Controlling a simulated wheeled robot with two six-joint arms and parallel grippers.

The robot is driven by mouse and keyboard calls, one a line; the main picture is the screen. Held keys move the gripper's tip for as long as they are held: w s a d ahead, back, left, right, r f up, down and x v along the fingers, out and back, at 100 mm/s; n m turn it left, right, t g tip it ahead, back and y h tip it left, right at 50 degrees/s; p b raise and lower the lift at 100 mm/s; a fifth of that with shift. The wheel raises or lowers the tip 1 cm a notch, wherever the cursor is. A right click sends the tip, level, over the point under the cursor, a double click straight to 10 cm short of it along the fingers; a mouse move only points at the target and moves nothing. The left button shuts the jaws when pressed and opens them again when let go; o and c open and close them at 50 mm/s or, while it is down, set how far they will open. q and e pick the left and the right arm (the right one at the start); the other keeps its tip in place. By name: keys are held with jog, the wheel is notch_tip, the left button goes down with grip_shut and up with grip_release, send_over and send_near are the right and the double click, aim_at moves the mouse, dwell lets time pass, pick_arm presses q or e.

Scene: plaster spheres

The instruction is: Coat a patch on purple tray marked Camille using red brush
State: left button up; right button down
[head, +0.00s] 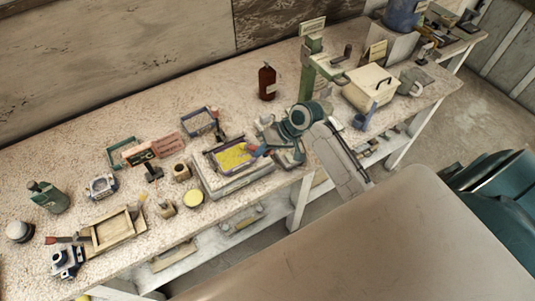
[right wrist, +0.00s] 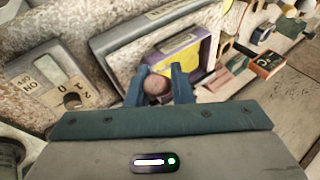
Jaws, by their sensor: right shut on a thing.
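The purple tray (head: 215,163) lies on a pale slab (head: 226,187) near the bench's front edge, with yellow across its inside. In the right wrist view the purple tray (right wrist: 205,46) shows just past my fingers; I cannot read its marking. My right gripper (head: 257,149) is over the tray's right side. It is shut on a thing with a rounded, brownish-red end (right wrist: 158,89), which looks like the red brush. Its bristles are hidden, so I cannot tell whether it touches the tray. My left gripper is not in view.
A box with a switch (right wrist: 52,76) stands beside the slab. A wooden frame (head: 112,232), green bottle (head: 48,196), brown bottle (head: 267,82) and lidded box (head: 369,88) stand along the bench. Free bench top shows behind the tray.

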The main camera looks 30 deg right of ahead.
jog(key=shift+w+f, duration=0.1)
jog(key=shift+w, duration=0.5)
jog(key=shift+s+d+r, duration=0.1)
jog(key=shift+s+r, duration=0.3)
jog(key=shift+s, duration=0.25)
jog(key=shift+s+d+r, duration=0.1)
jog(key=shift+s+r, duration=0.3)
jog(key=shift+s, duration=0.25)
jog(key=shift+a+f, duration=0.1)
jog(key=shift+s+a+f, duration=0.25)
jog(key=shift+s+f, duration=0.8)
jog(key=shift+s, duration=0.15)
jog(key=shift+s+f, duration=0.1)
